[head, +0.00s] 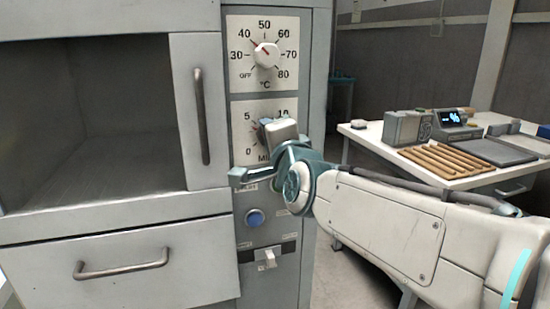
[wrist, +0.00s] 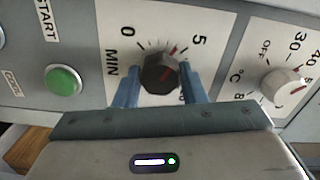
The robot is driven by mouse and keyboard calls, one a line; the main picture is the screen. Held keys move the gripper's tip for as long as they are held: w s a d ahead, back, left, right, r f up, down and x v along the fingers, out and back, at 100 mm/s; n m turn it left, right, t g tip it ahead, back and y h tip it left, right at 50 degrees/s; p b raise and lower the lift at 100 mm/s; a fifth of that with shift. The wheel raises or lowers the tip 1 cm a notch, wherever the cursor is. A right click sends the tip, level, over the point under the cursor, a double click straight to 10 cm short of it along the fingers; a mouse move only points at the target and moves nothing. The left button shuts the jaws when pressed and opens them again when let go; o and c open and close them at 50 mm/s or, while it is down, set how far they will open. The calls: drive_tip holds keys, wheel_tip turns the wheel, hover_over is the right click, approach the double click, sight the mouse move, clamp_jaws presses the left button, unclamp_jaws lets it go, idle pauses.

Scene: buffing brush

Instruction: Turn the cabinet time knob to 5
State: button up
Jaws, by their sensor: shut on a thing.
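The time knob (wrist: 160,73) is dark with a red pointer line and sits on the white MIN dial (wrist: 220,62), marked 0 and 5 in the wrist view. The red line points between 0 and 5, close to the 5 side. My gripper (wrist: 157,86) has one blue finger on each side of the knob and is shut on it.
Above is the temperature dial (head: 264,54) with a white knob, its red mark near 40. Below are a blue button (head: 255,217) and a white switch (head: 268,259). An open compartment (head: 90,110) and a door handle (head: 202,115) lie left. A side table (head: 360,133) stands right.

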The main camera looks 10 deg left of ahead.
drive_tip(key=shift+f+m+b, duration=0.1)
drive_tip(key=shift+m+b, duration=1.3)
drive_tip(key=shift+m, duration=0.2)
drive_tip(key=o, duration=1)
